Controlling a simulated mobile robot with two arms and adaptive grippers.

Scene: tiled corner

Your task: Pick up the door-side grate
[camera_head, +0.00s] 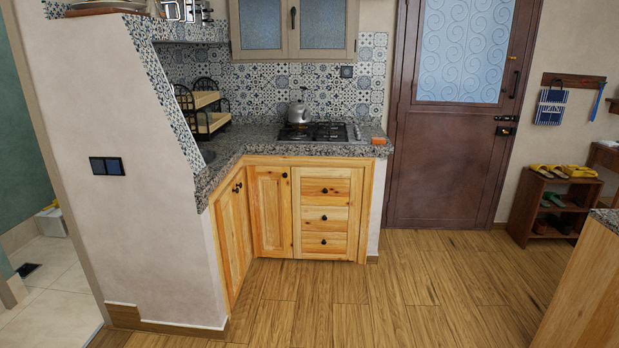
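A black gas hob sits on the granite counter at the back of the kitchen corner. Its door-side grate (331,131) is the dark grate on the right half, nearer the brown door, and looks bare. A metal kettle (299,112) stands on the left part of the hob and hides some of it. The outline between the two grates is too small to make out well. Neither of my grippers shows in the head view.
A granite counter (235,141) runs over wooden cabinets (328,200). A small orange item (378,140) lies at its right end. A plastered wall (135,190) fills the left foreground. The wooden floor (400,290) before the cabinets is clear.

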